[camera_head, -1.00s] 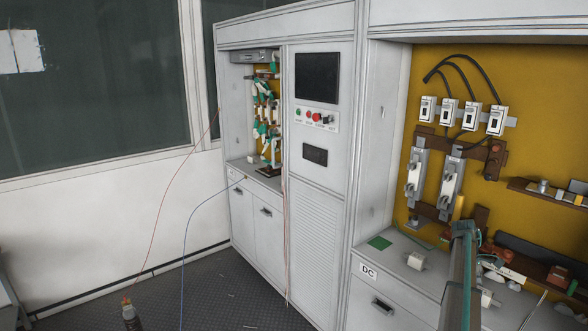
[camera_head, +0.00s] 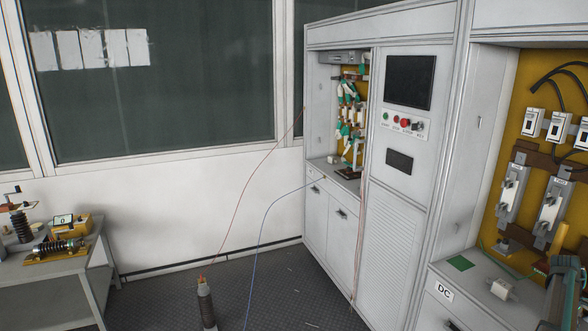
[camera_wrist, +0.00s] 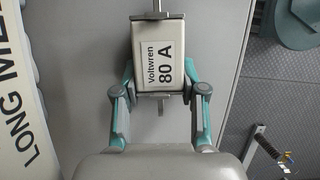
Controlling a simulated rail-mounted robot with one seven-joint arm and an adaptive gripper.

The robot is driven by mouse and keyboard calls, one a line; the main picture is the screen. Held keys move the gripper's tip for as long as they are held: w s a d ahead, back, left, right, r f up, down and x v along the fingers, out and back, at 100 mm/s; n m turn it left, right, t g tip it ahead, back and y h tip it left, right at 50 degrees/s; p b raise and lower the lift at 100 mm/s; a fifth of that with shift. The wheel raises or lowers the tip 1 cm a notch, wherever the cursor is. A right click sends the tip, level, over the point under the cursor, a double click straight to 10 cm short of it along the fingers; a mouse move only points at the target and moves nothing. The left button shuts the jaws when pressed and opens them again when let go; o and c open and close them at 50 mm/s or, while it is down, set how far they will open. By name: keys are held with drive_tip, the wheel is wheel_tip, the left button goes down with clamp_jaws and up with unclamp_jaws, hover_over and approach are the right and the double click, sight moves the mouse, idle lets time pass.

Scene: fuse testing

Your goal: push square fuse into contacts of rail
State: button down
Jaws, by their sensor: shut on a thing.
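In the wrist view, a white square fuse (camera_wrist: 160,60) labelled "Voltwren 80 A" is between the teal-sided fingers of my gripper (camera_wrist: 159,78). My gripper is shut on it, with metal tabs showing at its top and bottom ends. Behind it is a plain grey surface, and no contacts show near it. In the head view, two upright grey holders (camera_head: 511,194) (camera_head: 549,207) are mounted on the yellow panel at the right. I cannot tell which part is the task's rail. My gripper is out of the head view; part of my arm shows at the lower right.
A white block (camera_head: 502,288) and a green square (camera_head: 460,262) lie on the right cabinet's ledge. A narrower bay (camera_head: 345,115) holds teal and white parts. A bench (camera_head: 50,270) stands at left. Red and blue wires cross the open floor (camera_head: 285,290) near a dark cylinder (camera_head: 206,305).

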drive_tip(key=shift+r, duration=0.15)
idle(0.3)
drive_tip(key=shift+r+p, duration=1.55)
drive_tip(key=shift+r, duration=0.85)
